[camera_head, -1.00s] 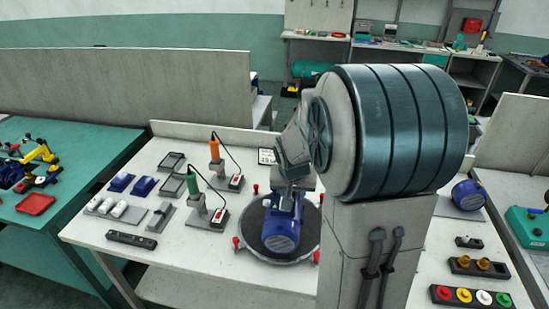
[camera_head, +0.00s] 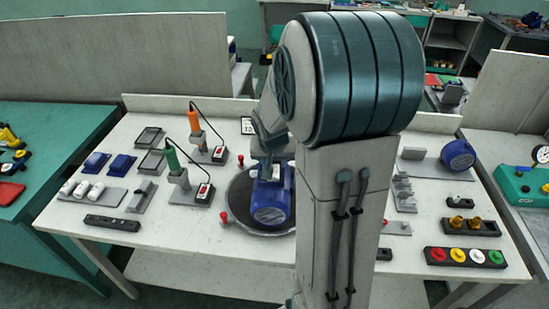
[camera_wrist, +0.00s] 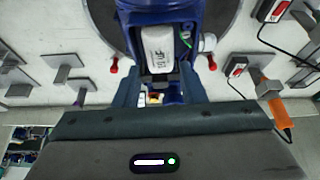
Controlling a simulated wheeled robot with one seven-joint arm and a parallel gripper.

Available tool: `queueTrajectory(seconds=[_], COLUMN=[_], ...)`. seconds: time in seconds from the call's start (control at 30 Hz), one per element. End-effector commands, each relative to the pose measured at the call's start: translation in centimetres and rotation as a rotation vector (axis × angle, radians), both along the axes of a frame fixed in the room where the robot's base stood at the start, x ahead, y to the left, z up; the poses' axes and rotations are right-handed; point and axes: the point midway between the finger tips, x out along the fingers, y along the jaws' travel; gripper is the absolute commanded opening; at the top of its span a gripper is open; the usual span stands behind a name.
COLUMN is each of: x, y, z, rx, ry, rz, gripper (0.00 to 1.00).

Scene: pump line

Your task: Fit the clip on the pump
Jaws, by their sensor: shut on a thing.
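The blue pump (camera_head: 270,203) stands on a round dark turntable (camera_head: 238,196) in the middle of the bench. It also shows at the top of the wrist view (camera_wrist: 200,14), with a white block (camera_wrist: 158,45) on it. My gripper (camera_wrist: 158,82) is at the pump's near side in that view, its fingers to either side of a small dark part, seemingly the clip (camera_wrist: 158,78). The clip is mostly hidden between the fingers. I cannot tell whether it touches the pump. In the head view my arm hides part of the turntable.
An orange-handled tool (camera_head: 195,117) and a green-handled tool (camera_head: 172,157) stand on bases with cables, left of the pump. Blue parts (camera_head: 121,165) and white parts (camera_head: 81,189) lie farther left. Another blue motor (camera_head: 458,154) and a coloured button strip (camera_head: 466,257) are at right.

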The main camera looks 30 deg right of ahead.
Motion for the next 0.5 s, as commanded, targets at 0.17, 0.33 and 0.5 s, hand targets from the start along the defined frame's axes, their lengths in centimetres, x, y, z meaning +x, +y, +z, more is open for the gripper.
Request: queueTrajectory(seconds=[0.17, 0.33, 0.5], x=[0.01, 0.01, 0.01], y=[0.05, 0.06, 0.07], z=[-1.51, -1.62, -1.55], rx=[0.000, 0.000, 0.000], ry=[0.000, 0.000, 0.001], rz=[0.001, 0.001, 0.001], gripper=[0.16, 0.16, 0.16])
